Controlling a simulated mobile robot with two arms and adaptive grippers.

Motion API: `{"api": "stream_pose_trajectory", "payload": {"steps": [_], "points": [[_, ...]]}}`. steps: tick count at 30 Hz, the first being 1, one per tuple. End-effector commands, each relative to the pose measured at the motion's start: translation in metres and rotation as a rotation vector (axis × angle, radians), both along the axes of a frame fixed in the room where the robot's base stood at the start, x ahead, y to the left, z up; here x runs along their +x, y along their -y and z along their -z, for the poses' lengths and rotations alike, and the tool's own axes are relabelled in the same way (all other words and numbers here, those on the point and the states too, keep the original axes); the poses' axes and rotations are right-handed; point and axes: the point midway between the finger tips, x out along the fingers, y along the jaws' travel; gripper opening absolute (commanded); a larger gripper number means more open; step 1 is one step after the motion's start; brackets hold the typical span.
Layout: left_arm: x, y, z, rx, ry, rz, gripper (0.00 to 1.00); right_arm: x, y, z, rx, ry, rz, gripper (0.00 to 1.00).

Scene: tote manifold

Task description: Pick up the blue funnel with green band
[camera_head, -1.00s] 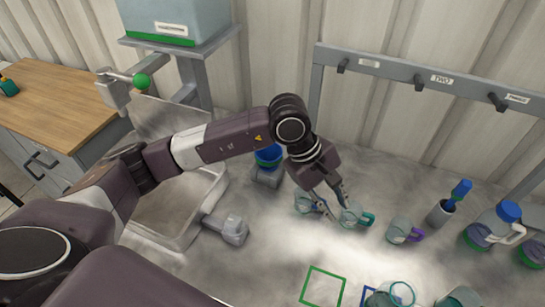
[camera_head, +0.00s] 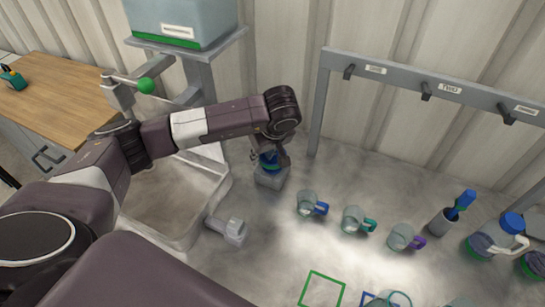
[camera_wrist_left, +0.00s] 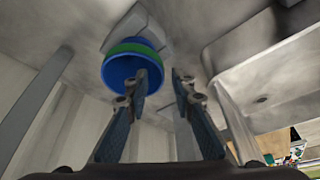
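The blue funnel with a green band (camera_head: 270,162) sits on a grey block-like holder (camera_head: 271,178) by the back wall, partly hidden by my left gripper (camera_head: 262,153) in the head view. In the left wrist view the funnel (camera_wrist_left: 132,62) shows its wide blue mouth and green band, left of centre. My left gripper (camera_wrist_left: 162,77) is open there, its fingers apart. The left finger overlaps the funnel's rim in the picture; the right finger is clear to its right. I cannot tell whether either touches it. My right gripper is not in view.
A hook rail (camera_head: 400,76) spans the back right.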

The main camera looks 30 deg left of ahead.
Motion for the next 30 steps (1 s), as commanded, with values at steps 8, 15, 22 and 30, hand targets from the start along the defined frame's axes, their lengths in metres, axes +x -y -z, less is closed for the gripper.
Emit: {"api": "stream_pose_trajectory", "payload": {"steps": [8,15,22,30], "points": [[0.003,-0.004,0.015,-0.001,0.0,0.001,0.23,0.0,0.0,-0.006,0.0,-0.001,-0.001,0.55],[0.003,-0.004,0.015,-0.001,0.0,0.001,0.09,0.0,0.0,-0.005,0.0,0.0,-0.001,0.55],[0.003,-0.004,0.014,-0.002,0.001,0.002,0.0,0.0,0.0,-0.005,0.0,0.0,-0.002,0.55],[0.003,-0.004,0.012,-0.002,0.001,0.001,0.0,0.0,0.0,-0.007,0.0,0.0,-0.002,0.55]]}}
